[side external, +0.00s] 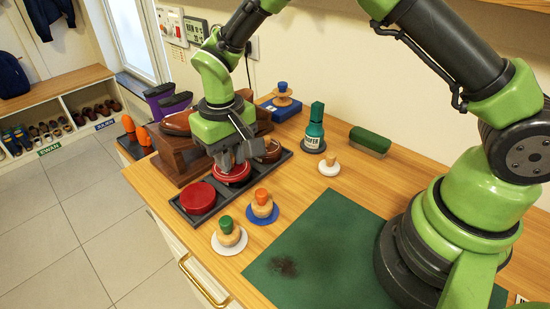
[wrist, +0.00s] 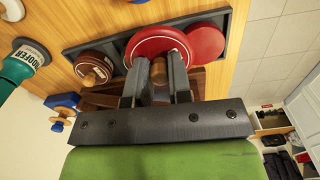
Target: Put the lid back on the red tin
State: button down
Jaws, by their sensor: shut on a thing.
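A red lid with a pale ring (side external: 234,179) is under my gripper (side external: 230,163), over the middle of the dark tray (side external: 214,208). In the wrist view my gripper (wrist: 159,72) is shut on the red lid (wrist: 153,40) at its centre, where the fingers mostly hide the grip. Whether the lid touches the tray or something below it, I cannot tell. A plain red round tin (side external: 198,197), with no knob showing, sits in the tray's near left end. It also shows in the wrist view (wrist: 208,43), partly overlapped by the lid.
A brown tin with a wooden knob (wrist: 95,68) is at the tray's other end. Knobbed pieces with green (side external: 229,236) and orange (side external: 262,205) tops stand in front. A wooden shoe stand (side external: 178,160) is close left.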

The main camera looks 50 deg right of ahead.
jog(key=n, duration=0.2)
send_over(197, 195)
jog(key=shift+f, duration=2.95)
jog(key=shift+f, duration=0.15)
jog(key=shift+c, duration=2.4)
grip_release()
notch_tip(197, 195, up, 7)
